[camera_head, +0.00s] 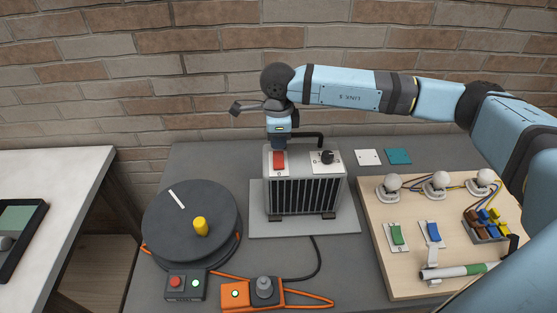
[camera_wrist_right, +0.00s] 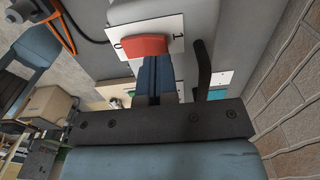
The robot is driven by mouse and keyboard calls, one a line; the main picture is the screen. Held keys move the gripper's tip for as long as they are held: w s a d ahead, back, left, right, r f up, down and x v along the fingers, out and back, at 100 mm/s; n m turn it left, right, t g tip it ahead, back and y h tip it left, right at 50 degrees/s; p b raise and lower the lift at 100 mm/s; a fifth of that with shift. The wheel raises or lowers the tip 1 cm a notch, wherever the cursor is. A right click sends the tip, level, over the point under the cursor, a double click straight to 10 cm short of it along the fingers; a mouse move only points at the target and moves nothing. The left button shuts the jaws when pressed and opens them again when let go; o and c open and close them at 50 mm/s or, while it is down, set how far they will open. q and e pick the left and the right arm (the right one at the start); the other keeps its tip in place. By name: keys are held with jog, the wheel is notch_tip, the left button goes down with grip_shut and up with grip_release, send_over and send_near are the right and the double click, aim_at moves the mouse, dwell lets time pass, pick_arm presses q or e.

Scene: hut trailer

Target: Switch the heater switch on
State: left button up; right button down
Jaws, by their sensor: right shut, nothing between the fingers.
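The grey heater (camera_head: 305,198) stands on a light plate on the table, with its dark ribbed front facing me. Its red rocker switch (camera_head: 279,161) sits on a white plate at the top left of the heater. My right gripper (camera_head: 279,146) points down at the far end of the switch, fingers shut and empty. In the right wrist view the fingertips (camera_wrist_right: 153,60) are right at the red switch (camera_wrist_right: 150,45), partly covering it; I cannot tell whether they touch. The plate there shows a 0 on the left and a 1 on the right. My left gripper is out of view.
A black knob (camera_head: 327,157) and a black handle (camera_head: 308,138) are beside the switch on the heater. A dark turntable (camera_head: 182,245) with a yellow peg is at left. A wooden board (camera_head: 400,272) with bulbs and switches is at right. A brick wall is behind.

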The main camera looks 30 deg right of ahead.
aim_at(278, 153)
jog(key=shift+f+b, duration=1.05)
jog(key=shift+f, duration=0.3)
dwell(0.3)
jog(key=shift+r, duration=0.15)
jog(key=shift+r+p, duration=1.25)
jog(key=shift+r, duration=2.2)
jog(key=shift+f, duration=0.1)
